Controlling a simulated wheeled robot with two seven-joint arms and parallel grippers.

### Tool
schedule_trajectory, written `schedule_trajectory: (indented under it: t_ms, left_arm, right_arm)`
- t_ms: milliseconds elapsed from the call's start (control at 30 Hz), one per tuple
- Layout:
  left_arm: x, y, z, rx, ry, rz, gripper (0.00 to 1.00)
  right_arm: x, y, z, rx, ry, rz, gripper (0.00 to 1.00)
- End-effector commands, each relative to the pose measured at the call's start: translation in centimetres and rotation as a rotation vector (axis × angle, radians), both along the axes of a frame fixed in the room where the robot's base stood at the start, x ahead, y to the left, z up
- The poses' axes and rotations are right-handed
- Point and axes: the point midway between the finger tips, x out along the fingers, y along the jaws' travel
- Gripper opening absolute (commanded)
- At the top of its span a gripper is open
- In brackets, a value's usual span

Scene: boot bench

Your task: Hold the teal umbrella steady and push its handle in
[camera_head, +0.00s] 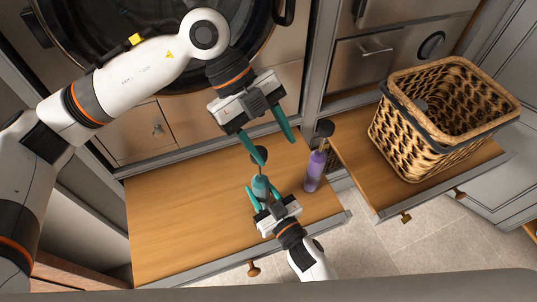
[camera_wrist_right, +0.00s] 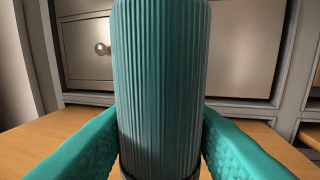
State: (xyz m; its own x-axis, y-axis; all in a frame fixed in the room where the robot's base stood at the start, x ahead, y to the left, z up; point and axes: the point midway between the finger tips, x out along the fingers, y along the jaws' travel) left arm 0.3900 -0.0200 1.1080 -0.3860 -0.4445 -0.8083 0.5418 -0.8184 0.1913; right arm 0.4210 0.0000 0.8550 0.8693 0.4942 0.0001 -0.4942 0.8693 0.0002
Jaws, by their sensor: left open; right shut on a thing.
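The teal umbrella (camera_head: 260,186) stands upright on the wooden bench top, with a thin shaft and a dark handle (camera_head: 258,154) at its upper end. My right gripper (camera_head: 262,193) is shut on its teal body. In the right wrist view the ribbed teal body (camera_wrist_right: 160,80) fills the middle, with a teal finger on each side. My left gripper (camera_head: 278,152) is open above the bench. Its left fingertip overlaps the dark handle in the head view and partly hides it; I cannot tell whether they touch.
A purple umbrella (camera_head: 315,172) with a dark knob stands to the right on the bench top (camera_head: 165,215). A wicker basket (camera_head: 405,135) stands on another wooden surface further right. A round appliance door and drawers are behind. The bench top's left part is clear.

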Motion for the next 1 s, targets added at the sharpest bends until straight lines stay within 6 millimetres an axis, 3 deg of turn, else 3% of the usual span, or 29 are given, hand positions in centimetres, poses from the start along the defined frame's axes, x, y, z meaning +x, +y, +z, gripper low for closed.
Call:
schedule_trajectory:
  t_ms: [267,500,800,1000]
  left_arm:
    - [0.2,1.7,-2.3,-0.383,0.338,0.227,0.53]
    - [1.9,6.0,-5.1,-0.632,0.533,0.511,0.53]
    - [3.0,11.1,-8.3,-0.772,0.627,0.77,0.53]
    - [3.1,11.1,-8.7,-0.79,0.635,0.807,0.53]
  right_arm:
    - [0.0,0.0,0.0,0.0,0.0,0.0,0.09]
    - [0.0,0.0,0.0,0.0,0.001,0.0,0.09]
    - [0.0,0.0,0.0,0.0,0.001,0.0,0.09]
    - [0.0,0.0,0.0,0.001,0.0,0.0,0.09]
